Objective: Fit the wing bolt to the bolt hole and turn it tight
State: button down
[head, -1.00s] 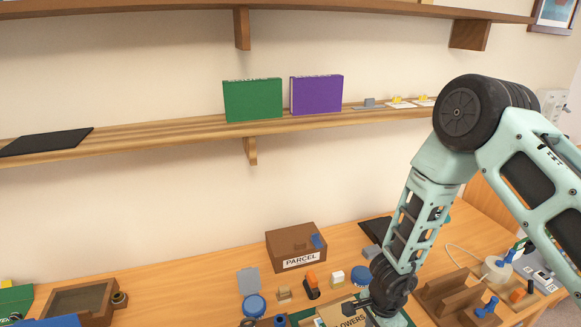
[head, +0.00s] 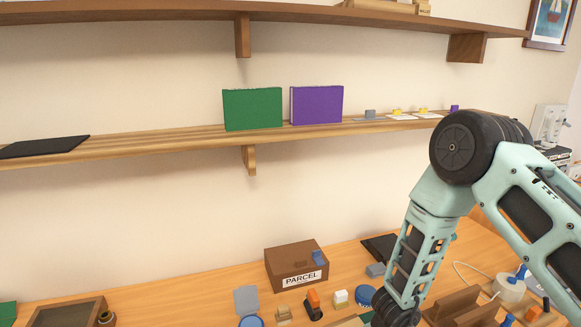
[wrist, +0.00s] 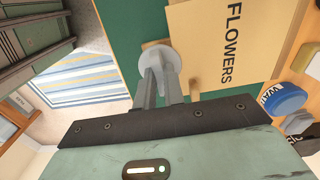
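In the wrist view my gripper (wrist: 160,80) has its two grey fingers close together. They are shut on a pale grey piece with a round flange and an upright fin, which looks like the wing bolt (wrist: 160,55). Its shank is hidden behind the flange. A green surface and a card marked FLOWERS (wrist: 225,45) lie beyond it. In the head view the fingers are below the picture edge; only my arm shows at the right. I cannot make out the bolt hole in either view.
A PARCEL box (head: 296,265) stands at the back of the desk (head: 190,287). Small items and a blue lid (wrist: 283,98) lie near my arm. Brown wooden blocks (head: 462,308) stand to its right. The desk left of the parcel is mostly clear.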

jog(key=shift+s+f, duration=0.1)
jog(key=shift+f, duration=0.15)
dwell(0.7)
jog(key=m+b, duration=0.1)
jog(key=m, duration=0.5)
jog(key=shift+s+f, duration=0.1)
jog(key=shift+f, duration=0.1)
dwell(0.7)
jog(key=shift+b, duration=0.4)
jog(key=m+b, duration=0.1)
jog(key=m, duration=0.2)
jog(key=shift+f+m, duration=0.15)
jog(key=shift+m, duration=0.25)
jog(key=shift+m+b, duration=0.4)
jog(key=shift+m, duration=0.7)
jog(key=shift+r, duration=0.2)
